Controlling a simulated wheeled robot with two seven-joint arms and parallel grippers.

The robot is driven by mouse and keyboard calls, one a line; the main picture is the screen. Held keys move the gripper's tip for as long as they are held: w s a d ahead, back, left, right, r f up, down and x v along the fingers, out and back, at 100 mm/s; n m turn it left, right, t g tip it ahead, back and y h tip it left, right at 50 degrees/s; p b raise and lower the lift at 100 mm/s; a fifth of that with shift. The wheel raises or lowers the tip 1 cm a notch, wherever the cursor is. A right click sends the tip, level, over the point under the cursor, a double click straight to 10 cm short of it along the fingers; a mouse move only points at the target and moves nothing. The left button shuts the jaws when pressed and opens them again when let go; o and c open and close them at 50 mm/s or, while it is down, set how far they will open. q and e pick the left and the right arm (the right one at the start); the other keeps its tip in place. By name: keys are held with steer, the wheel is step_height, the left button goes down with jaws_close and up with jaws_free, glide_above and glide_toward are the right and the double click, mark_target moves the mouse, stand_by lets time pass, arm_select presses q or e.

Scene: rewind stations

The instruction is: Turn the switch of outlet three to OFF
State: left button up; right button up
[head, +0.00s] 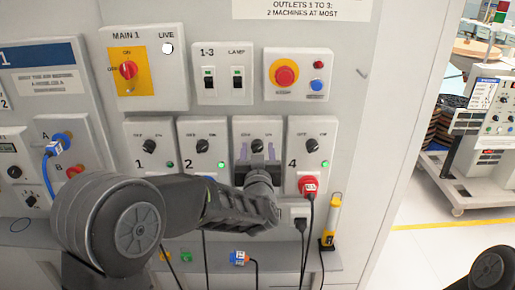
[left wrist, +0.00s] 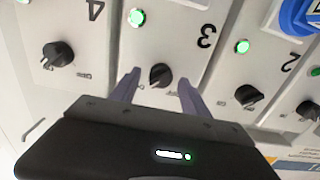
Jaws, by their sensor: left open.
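The outlet three panel (head: 243,124) is in the row below the LAMP switch, between panels 2 and 4. Its black rotary switch (head: 257,146) shows between the fingers of my left gripper (head: 257,151). The left wrist view shows the panel upside down, with the number 3 and a lit green lamp (left wrist: 136,17). There the black switch (left wrist: 160,75) lies between the two open purple fingers of my left gripper (left wrist: 156,80), with a gap on each side. I cannot read which label the switch points at. My right gripper is not in view.
Similar switches of outlet two (head: 202,146) and outlet four (head: 312,146) stand on either side, with green lamps lit. A red plug (head: 308,186) is in outlet four. A red emergency button (head: 285,75) is above. A narrow ledge (head: 340,262) with cables is below.

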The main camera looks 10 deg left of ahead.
arm_select(q)
steer(key=shift+w, duration=0.1)
steer(key=shift+c, duration=0.4)
jaws_close()
